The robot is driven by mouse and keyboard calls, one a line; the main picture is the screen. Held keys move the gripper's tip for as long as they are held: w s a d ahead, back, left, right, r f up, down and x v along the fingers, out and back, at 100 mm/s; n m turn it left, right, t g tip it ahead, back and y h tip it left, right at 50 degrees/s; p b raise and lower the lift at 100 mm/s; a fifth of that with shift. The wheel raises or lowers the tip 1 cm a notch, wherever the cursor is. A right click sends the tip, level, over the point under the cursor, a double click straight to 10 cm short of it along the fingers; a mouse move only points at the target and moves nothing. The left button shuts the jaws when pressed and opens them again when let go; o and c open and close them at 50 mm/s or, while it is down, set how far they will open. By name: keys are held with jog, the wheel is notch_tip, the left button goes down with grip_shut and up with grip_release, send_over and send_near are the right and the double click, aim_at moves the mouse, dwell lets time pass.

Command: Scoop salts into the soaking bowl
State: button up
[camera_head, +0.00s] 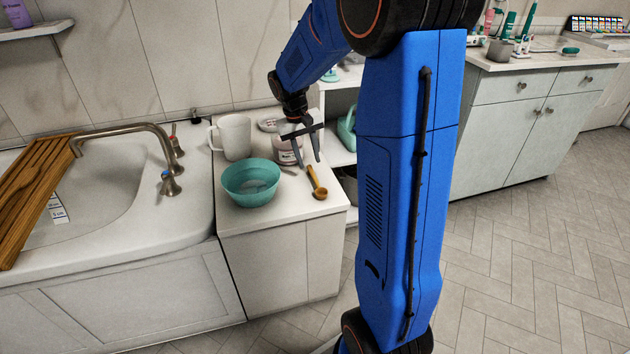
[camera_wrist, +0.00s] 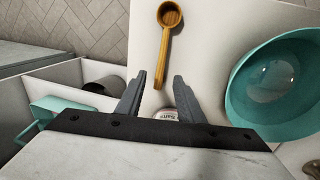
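A wooden scoop (camera_head: 317,184) lies on the white cabinet top with its round cup toward the front edge; it also shows in the wrist view (camera_wrist: 166,32). A teal bowl (camera_head: 250,182) stands to its left, and on the right in the wrist view (camera_wrist: 262,95). A pale labelled jar (camera_head: 284,153) stands behind the scoop; only its label edge shows in the wrist view (camera_wrist: 165,114). I cannot see its contents. My gripper (camera_head: 309,161) points down by the jar, its fingers apart and empty in the wrist view (camera_wrist: 159,77).
A white mug (camera_head: 232,137) stands behind the bowl. A bathtub (camera_head: 105,212) with a faucet (camera_head: 125,131) and wooden rack (camera_head: 32,190) is at left. Open shelves (camera_head: 340,158) hold a teal container (camera_head: 347,128) right of the cabinet top. Tiled floor is clear at right.

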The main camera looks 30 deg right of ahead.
aim_at(312, 172)
jog(key=shift+s+d+f, duration=0.1)
jog(key=shift+d+f, duration=0.15)
jog(key=shift+f, duration=1.05)
jog(key=shift+s+d+f, duration=0.1)
jog(key=shift+d+f, duration=0.1)
jog(key=shift+f, duration=1.05)
grip_shut()
